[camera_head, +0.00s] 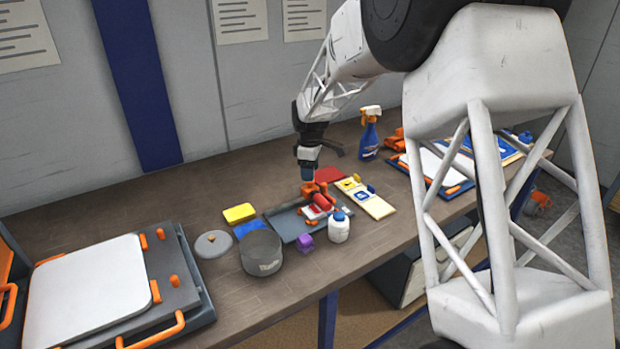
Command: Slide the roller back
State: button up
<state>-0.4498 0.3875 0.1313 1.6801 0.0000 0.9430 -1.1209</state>
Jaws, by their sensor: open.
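A red roller (324,201) lies at the back right of a dark grey tray (284,226) on the workbench. My gripper (315,189) points down right over the roller, with its orange finger parts close to the roller's back end. The gripper is open. At this size I cannot tell whether the fingers touch the roller or straddle it. My gripper and wrist hide part of what lies behind the roller.
A yellow sponge (239,213) lies left. Cards (366,197) and a blue spray bottle (369,135) are right. The bench's back left is clear.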

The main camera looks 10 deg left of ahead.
aim_at(310, 187)
jog(key=shift+f, duration=1.55)
grip_shut()
jog(key=shift+s+a, duration=0.1)
